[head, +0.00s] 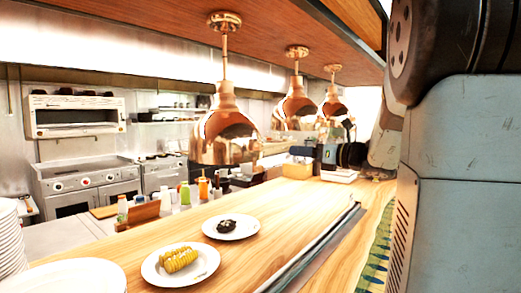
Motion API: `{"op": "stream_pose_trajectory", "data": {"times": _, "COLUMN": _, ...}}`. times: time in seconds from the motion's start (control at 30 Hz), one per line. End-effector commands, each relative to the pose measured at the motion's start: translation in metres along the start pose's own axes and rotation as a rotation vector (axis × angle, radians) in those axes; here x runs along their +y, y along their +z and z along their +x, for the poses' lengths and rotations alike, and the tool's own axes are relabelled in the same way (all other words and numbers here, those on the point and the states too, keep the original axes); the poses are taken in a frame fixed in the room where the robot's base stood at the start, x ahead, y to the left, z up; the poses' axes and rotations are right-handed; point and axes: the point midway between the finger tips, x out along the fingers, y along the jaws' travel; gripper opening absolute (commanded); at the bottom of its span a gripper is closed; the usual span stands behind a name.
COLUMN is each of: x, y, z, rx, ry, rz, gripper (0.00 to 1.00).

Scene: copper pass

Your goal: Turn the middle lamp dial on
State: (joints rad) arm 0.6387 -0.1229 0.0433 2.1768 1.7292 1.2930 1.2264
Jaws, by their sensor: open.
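Three copper lamps hang in a row from the wooden shelf above the counter. The middle lamp (296,106) hangs between the large near lamp (225,135) and the smaller far lamp (333,104). I cannot make out a dial on the middle lamp or its setting. My gripper (303,153) shows small and dark below the middle and far lamps, above the counter. It is open, and I see nothing held in it. Its fingers are hard to separate from the background. My arm fills the right side of the head view.
The wooden counter (278,222) bears a plate of corn (150,272), a plate with a dark patty (212,229) and stacked plates (8,250) at left. Sauce bottles (203,188) stand along its far edge. A tan container (297,171) stands further along.

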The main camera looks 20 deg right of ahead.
Motion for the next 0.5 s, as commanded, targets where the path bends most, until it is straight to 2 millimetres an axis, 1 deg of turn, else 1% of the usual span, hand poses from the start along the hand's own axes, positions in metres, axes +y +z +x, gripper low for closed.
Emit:
{"op": "stream_pose_trajectory", "data": {"times": 0.17, "x": 0.001, "y": 0.000, "z": 0.021, "rx": 0.001, "ry": 0.002, "rz": -0.001, "gripper": 0.54}}
{"op": "stream_pose_trajectory", "data": {"times": 0.5, "x": 0.001, "y": -0.001, "z": 0.082, "rx": 0.002, "ry": 0.003, "rz": -0.001, "gripper": 0.54}}
